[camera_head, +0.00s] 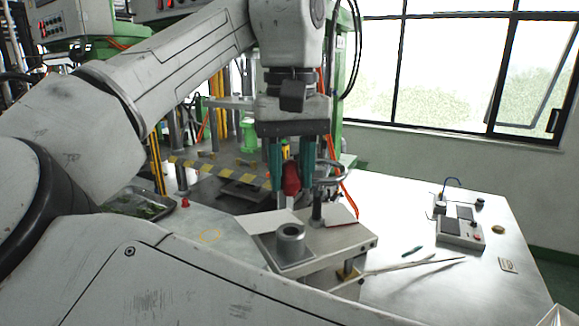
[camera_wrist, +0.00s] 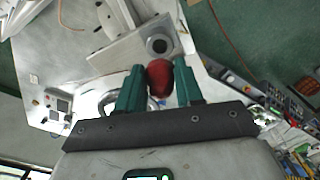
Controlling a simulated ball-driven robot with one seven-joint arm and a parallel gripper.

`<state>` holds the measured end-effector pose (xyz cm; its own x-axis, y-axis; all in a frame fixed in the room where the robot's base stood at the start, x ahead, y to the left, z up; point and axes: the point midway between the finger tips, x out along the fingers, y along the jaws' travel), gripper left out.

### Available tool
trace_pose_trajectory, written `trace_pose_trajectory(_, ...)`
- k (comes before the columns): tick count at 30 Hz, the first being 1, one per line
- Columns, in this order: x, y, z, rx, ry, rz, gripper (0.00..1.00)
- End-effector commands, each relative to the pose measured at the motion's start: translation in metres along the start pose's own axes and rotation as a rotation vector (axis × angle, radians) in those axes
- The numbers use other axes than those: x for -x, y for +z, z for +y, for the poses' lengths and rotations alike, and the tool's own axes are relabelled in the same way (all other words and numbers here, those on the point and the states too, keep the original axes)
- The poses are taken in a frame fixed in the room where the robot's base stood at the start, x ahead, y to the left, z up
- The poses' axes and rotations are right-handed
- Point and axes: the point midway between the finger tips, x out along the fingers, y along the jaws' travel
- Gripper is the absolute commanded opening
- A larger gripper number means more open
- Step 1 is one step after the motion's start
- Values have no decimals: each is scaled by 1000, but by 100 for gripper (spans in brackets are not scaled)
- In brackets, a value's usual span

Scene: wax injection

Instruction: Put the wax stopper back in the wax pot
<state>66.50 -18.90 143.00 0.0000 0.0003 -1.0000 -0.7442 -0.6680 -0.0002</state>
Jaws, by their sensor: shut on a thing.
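My gripper (camera_head: 292,188) is shut on a red rounded piece, which looks like the wax stopper (camera_head: 291,175). It holds the piece in the air between its two green fingers. In the wrist view the red stopper (camera_wrist: 159,80) sits between the fingertips (camera_wrist: 160,70). A short grey cylinder with a round opening, which looks like the wax pot (camera_head: 290,231), stands on a metal block below the gripper. In the wrist view this pot (camera_wrist: 157,44) is just beyond the stopper, apart from it. The stopper's lower end is not clearly seen.
A shiny curved metal part (camera_head: 328,170) on a dark post (camera_head: 317,209) stands close beside the right finger. A control box (camera_head: 460,232) is on the metal table (camera_head: 400,292) at right. Thin tools (camera_head: 420,266) lie in front of it. A tray (camera_head: 139,203) sits at left.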

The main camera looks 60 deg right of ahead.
Motion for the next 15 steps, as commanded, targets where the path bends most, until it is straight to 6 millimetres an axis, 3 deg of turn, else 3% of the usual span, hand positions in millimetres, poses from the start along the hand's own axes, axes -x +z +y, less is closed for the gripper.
trace_pose_trajectory(15,-44,0,0,0,0,0,7)
